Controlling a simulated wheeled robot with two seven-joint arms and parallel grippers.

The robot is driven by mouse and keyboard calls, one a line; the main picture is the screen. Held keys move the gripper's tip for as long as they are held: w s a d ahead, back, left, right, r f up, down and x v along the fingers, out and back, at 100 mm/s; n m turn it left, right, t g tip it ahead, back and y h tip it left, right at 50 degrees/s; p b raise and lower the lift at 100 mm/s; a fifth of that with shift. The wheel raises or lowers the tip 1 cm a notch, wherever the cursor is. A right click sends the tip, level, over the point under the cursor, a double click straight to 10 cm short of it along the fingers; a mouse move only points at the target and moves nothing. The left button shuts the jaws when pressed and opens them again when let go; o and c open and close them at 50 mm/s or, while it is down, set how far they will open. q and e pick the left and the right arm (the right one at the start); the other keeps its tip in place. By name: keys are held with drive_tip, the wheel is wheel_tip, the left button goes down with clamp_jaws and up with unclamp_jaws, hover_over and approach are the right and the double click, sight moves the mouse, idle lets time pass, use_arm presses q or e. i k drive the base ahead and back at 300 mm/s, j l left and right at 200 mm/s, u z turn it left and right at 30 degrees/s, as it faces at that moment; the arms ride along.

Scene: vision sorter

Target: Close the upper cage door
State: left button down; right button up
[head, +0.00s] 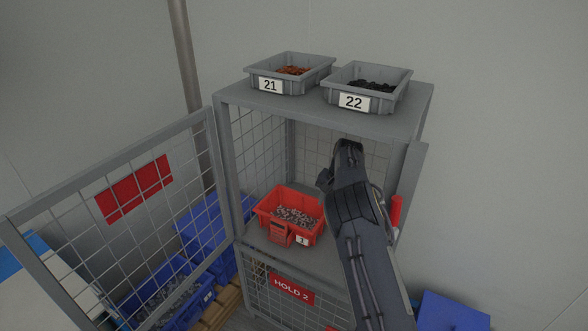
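The upper cage door (140,187) is a grey frame with wire mesh and a red plate. It stands wide open, swung out to the left from the left front post of the cage (228,170). My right arm comes in from the lower right, and its dark gripper (338,168) is in front of the open upper compartment, right of the red bin and well apart from the door. Its fingers are seen from behind, so their opening is unclear. My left gripper is not in view.
A red bin (268,208) of small parts sits inside the upper compartment. Grey bins 21 (315,79) and 22 (392,101) stand on top. A red handle (396,212) is at the right side. The lower section carries a HOLD 2 sign (291,289). Blue crates (205,232) stand behind the door.

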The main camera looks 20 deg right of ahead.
sight(120, 197)
drive_tip(key=k+j, duration=0.75)
drive_tip(key=k, duration=0.15)
